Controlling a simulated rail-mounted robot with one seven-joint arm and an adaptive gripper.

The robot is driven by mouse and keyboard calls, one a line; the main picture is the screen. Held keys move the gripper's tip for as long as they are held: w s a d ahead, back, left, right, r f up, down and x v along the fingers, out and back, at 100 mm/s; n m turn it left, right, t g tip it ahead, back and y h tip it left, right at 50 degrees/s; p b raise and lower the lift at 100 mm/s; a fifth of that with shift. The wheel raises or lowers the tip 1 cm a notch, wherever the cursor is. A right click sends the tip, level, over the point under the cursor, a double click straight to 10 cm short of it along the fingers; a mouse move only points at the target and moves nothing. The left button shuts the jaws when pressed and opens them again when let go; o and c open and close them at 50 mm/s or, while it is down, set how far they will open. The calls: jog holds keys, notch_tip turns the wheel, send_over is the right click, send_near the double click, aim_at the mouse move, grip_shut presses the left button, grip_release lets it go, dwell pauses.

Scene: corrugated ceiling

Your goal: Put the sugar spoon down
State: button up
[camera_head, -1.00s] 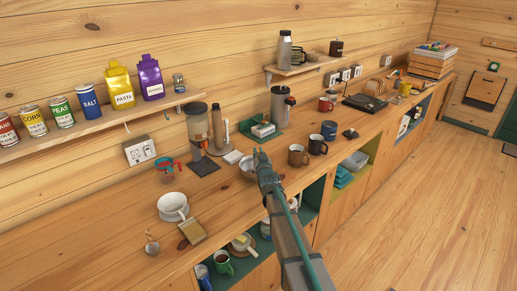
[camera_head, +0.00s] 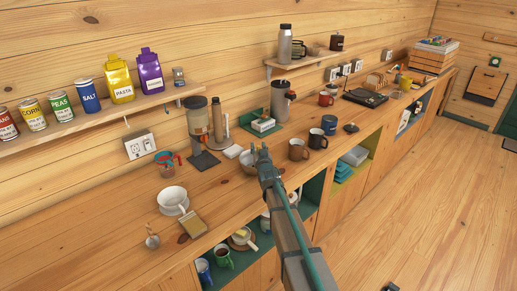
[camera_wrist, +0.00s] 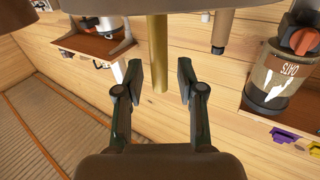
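My gripper (camera_head: 259,150) is above the counter, close to a small bowl (camera_head: 249,164) that it partly covers. In the wrist view the two fingers (camera_wrist: 159,80) stand apart with a gap between their pads. A tan, straight rod (camera_wrist: 158,55) shows between the fingers without clear contact with either pad. I cannot tell whether this rod is the sugar spoon. A small object with a thin upright handle (camera_head: 152,241) sits at the counter's near left; I cannot tell what it is.
A white cup (camera_head: 172,197) and a tan block-like item (camera_head: 192,224) stand left on the wooden counter (camera_head: 115,262). Two mugs (camera_head: 298,150) (camera_head: 318,139) stand just right of my gripper. A grinder-like appliance (camera_head: 197,122) stands behind. The floor at right is mostly clear.

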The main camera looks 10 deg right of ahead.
jog(key=shift+r, duration=0.1)
jog(key=shift+r, duration=0.15)
jog(key=s+b, duration=0.4)
jog(key=s, duration=0.8)
